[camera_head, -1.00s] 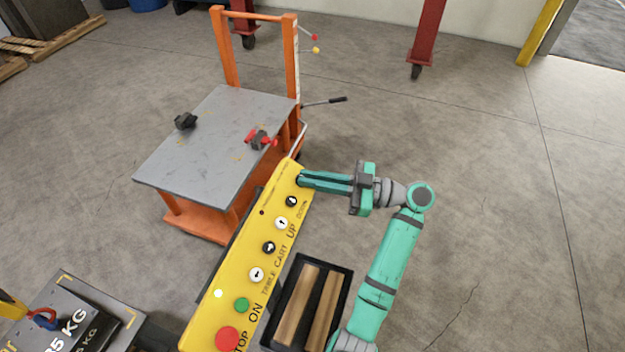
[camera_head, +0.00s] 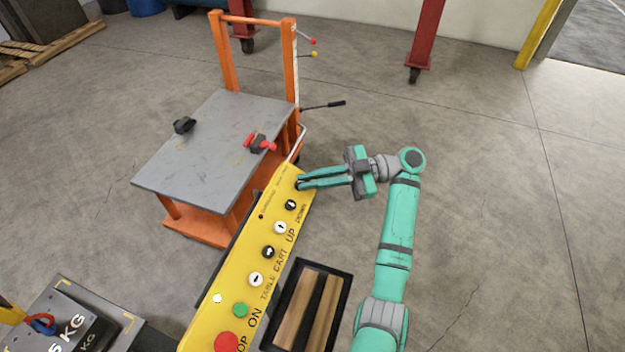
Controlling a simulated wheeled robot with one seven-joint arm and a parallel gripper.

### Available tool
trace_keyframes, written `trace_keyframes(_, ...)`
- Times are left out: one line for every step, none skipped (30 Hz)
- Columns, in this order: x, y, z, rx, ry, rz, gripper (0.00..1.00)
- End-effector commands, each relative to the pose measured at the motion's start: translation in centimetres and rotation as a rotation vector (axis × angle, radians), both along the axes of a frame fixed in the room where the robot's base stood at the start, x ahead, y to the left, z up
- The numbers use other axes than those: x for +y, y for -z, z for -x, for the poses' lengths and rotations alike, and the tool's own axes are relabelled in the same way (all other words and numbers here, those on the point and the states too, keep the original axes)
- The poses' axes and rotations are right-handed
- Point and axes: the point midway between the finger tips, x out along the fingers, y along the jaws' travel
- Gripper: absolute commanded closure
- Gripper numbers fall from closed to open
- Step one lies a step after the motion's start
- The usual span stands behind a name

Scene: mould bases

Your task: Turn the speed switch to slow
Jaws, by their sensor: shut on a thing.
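The yellow control panel (camera_head: 232,268) runs slantwise through the lower middle of the head view. My gripper (camera_head: 299,183) reaches in from the right with its two teal fingers at the panel's upper end. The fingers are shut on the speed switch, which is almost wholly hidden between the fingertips. Its pointing direction and its slow marking cannot be read. Below the fingertips, the panel carries a row of small black and white arrow buttons (camera_head: 280,227), a green ON button (camera_head: 240,310) and a red stop button (camera_head: 227,342).
An orange lift cart (camera_head: 190,226) with a grey top (camera_head: 205,160) stands just beyond the panel. A black tray (camera_head: 346,290) with wooden bars (camera_head: 322,312) lies right of the panel, close to my arm. Weight plates (camera_head: 110,312) are at lower left. The floor on the right is clear.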

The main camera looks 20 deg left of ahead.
Motion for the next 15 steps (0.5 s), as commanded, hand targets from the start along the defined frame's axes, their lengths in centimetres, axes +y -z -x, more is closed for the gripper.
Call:
trace_keyframes(0.27,0.67,0.24,0.006,-0.009,0.012,1.0)
trace_keyframes(0.29,0.67,0.25,0.006,-0.009,0.012,1.0)
trace_keyframes(0.31,0.67,0.26,0.006,-0.009,0.012,1.0)
trace_keyframes(0.32,0.67,0.27,0.007,-0.01,0.011,1.0)
trace_keyframes(0.33,0.67,0.27,0.007,-0.01,0.011,1.0)
trace_keyframes(0.34,0.68,0.28,0.007,-0.01,0.011,1.0)
trace_keyframes(0.35,0.68,0.27,0.007,-0.011,0.012,1.0)
trace_keyframes(0.36,0.68,0.28,0.007,-0.011,0.012,1.0)
trace_keyframes(0.37,0.68,0.28,0.007,-0.011,0.012,0.89)
trace_keyframes(0.38,0.68,0.29,0.007,-0.011,0.012,0.82)
trace_keyframes(0.38,0.69,0.29,0.007,-0.011,0.012,0.75)
trace_keyframes(0.39,0.68,0.29,0.007,-0.011,0.012,0.73)
trace_keyframes(0.39,0.69,0.3,0.007,-0.011,0.012,0.73)
trace_keyframes(0.38,0.68,0.3,0.007,-0.011,0.012,0.73)
trace_keyframes(0.36,0.63,0.28,0.007,-0.01,0.01,0.73)
